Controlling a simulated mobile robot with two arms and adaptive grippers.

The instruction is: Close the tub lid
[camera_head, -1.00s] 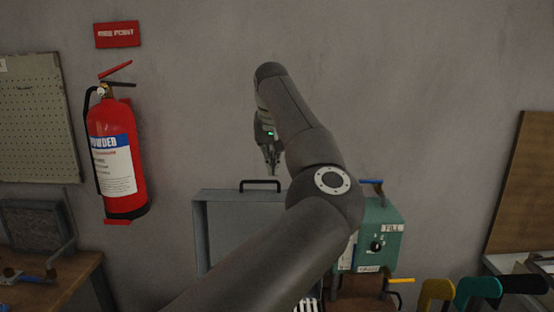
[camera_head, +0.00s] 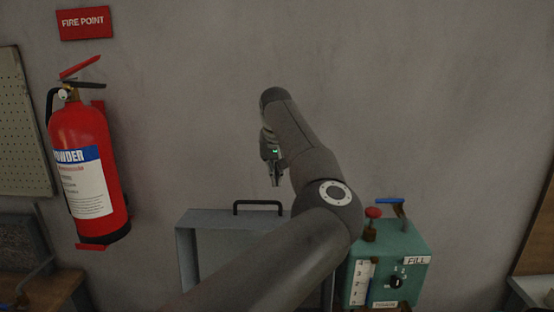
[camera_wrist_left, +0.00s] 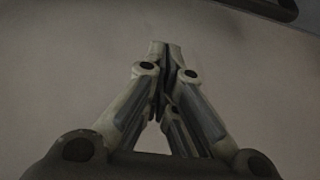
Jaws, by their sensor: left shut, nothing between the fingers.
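The tub lid (camera_head: 186,222) looks like a grey raised panel with a rim, standing upright near the wall. A black bar handle (camera_head: 258,203) sits on its top edge. My left gripper (camera_head: 275,184) is shut and empty, pointing down just above the handle, apart from it in the picture. In the left wrist view the closed fingers (camera_wrist_left: 165,50) meet at their tips, with a dark bar at the top right corner. My left arm hides much of the panel, and the tub's body is not clearly seen. My right gripper is not in view.
A green box (camera_head: 395,262) with a dial, a red knob and a blue-handled lever stands right of the panel. A red fire extinguisher (camera_head: 88,165) hangs on the wall at left. A wooden bench (camera_head: 50,285) is at lower left. The wall above is clear.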

